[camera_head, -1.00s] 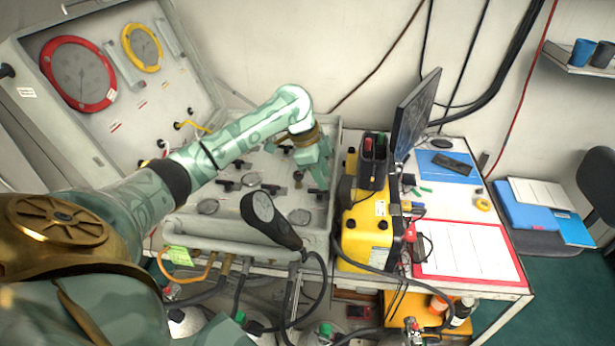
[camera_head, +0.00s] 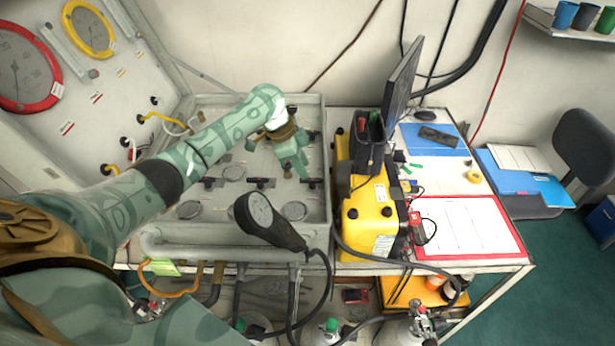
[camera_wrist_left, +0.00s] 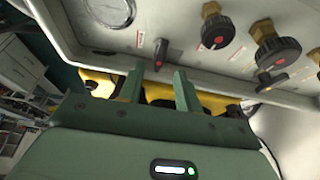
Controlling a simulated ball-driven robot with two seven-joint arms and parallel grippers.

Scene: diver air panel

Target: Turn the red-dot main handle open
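The sloped grey air panel (camera_head: 235,205) lies open below my left arm, with several black T-handles and round gauges on it. My left gripper (camera_head: 294,172) is over its right part, fingers pointing down. In the left wrist view, the two green fingers (camera_wrist_left: 158,88) stand apart with nothing held between them. A small dark handle with red on it (camera_wrist_left: 160,53) stands on the panel just beyond the gap, roughly in line with it. I cannot make out a dot on it or tell its exact setting. My right gripper is not in view.
Black knobs with red centres (camera_wrist_left: 217,32) are right of the handle in the wrist view. A yellow case (camera_head: 370,215) stands close on the right, before a monitor (camera_head: 404,80).

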